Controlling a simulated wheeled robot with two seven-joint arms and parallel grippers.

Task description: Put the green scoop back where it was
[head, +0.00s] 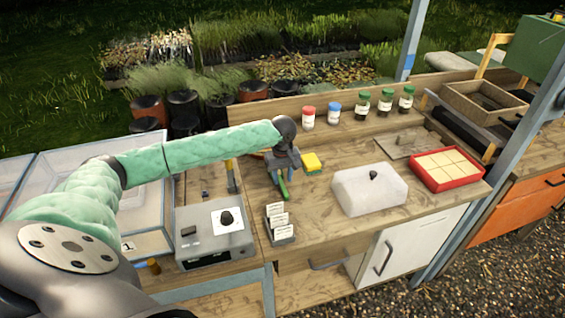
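My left arm reaches in from the left across the workbench, and my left gripper (281,176) points down over the bench, left of the yellow sponge. A narrow green thing, which looks like the green scoop (284,190), is right at its fingertips. The gripper hides part of it. The picture is too small to tell whether the fingers are closed on it or just beside it, or whether it touches the bench top. My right gripper is not in view.
A yellow sponge (312,162) is close by on the right. Card holder (279,228) and grey scale (212,240) stand in front. A white lidded box (369,190) and red tray (446,169) are farther right. Several jars (308,118) line the back. Bare wood lies between.

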